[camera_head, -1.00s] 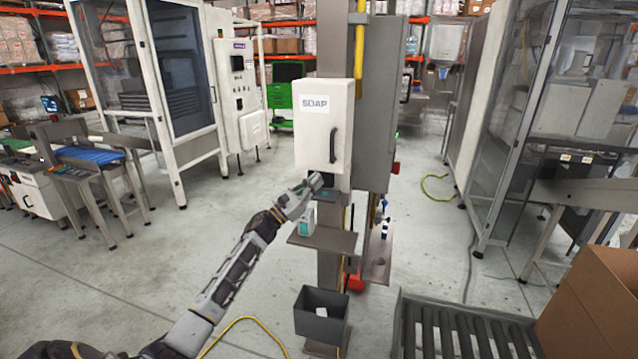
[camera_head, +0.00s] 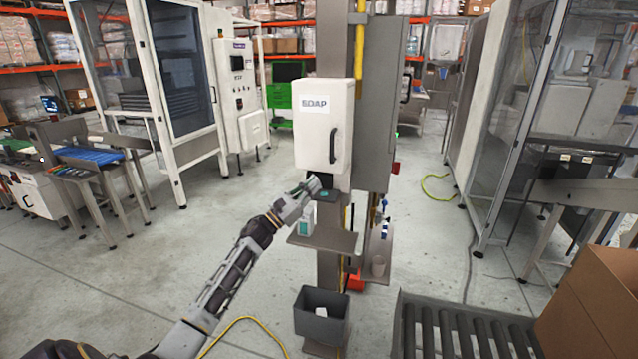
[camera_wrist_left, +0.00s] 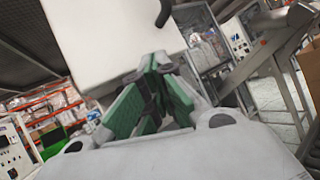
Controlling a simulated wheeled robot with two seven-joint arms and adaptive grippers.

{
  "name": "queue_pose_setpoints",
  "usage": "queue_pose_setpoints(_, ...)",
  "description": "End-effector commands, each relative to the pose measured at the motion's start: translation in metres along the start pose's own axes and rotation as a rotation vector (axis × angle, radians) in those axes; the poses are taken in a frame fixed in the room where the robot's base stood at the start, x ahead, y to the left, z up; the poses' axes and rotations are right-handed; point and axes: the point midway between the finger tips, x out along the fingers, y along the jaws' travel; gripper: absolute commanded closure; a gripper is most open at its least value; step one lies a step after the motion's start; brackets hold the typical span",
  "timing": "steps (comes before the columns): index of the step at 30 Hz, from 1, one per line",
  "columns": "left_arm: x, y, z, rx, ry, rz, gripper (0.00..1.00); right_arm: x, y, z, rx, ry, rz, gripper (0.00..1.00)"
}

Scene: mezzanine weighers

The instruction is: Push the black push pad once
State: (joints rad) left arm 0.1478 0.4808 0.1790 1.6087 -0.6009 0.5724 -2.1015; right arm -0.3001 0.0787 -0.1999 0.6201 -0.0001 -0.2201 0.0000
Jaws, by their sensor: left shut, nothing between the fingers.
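A white box marked SOAP (camera_head: 323,135) is fixed to a grey post, with a dark handle on its front. A dark part (camera_head: 342,183) shows just under the box, partly behind my gripper; I take it for the black push pad, but I cannot tell its outline. My left gripper (camera_head: 316,184) is shut and empty just below the box's lower edge, close to the dark part; I cannot tell if it touches. In the left wrist view the green-padded fingers (camera_wrist_left: 152,92) overlap the white box (camera_wrist_left: 110,40), and the pad cannot be made out. My right gripper is out of view.
A small shelf (camera_head: 322,239) with a teal-labelled item (camera_head: 306,222) is on the post below my gripper. A dark grey bin (camera_head: 321,316) stands lower. A roller conveyor (camera_head: 462,333) and cardboard box (camera_head: 592,300) are at the lower right. Floor left of the post is open.

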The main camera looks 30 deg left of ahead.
Motion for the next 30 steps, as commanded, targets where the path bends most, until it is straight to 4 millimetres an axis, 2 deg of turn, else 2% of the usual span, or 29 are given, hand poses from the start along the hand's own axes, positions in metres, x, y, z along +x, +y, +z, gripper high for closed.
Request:
queue_pose_setpoints(8, -0.003, -0.002, 0.002, 0.0, -0.001, 0.0, 1.0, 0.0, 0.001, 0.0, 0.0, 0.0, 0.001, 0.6)
queue_pose_setpoints(30, -0.033, -0.024, 0.024, 0.0, 0.0, 0.0, 1.0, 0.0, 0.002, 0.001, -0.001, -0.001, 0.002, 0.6)
